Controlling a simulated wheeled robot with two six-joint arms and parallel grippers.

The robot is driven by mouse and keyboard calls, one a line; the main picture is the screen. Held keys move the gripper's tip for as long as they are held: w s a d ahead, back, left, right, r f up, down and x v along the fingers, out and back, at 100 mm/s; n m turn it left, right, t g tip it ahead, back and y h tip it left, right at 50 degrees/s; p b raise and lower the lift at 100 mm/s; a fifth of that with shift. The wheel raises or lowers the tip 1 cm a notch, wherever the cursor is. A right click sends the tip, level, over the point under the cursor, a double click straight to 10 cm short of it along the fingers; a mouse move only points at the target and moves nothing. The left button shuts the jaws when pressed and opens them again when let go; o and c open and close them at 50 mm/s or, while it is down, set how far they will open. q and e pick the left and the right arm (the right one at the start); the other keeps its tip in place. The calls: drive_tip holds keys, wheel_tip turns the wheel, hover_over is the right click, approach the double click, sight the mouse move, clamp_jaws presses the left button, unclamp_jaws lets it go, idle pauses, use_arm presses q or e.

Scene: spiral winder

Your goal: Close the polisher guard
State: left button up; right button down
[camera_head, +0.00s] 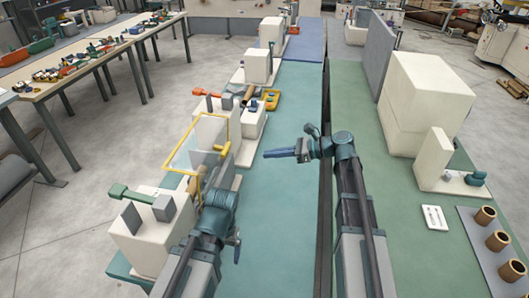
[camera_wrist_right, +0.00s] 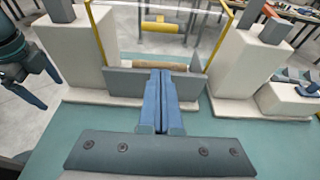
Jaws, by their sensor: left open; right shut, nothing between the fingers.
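The polisher guard (camera_head: 178,142) is a clear panel in a yellow frame on the machine left of the green bench strip. It appears tilted away from my right arm, toward the far side.
Other cream machines stand in line before and beyond the guard, one with a green handle (camera_head: 132,195), one with an orange handle (camera_head: 206,92). Large cream blocks (camera_head: 430,95) and brown cylinders (camera_head: 495,240) stand to the right. The green surface (camera_head: 275,200) between is clear.

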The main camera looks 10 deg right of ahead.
drive_tip(key=w+a, duration=0.3)
drive_tip(key=a, duration=0.7)
drive_tip(key=shift+w+a+f, duration=0.2)
drive_tip(key=shift+a+f, duration=0.05)
drive_tip(key=shift+a, duration=0.05)
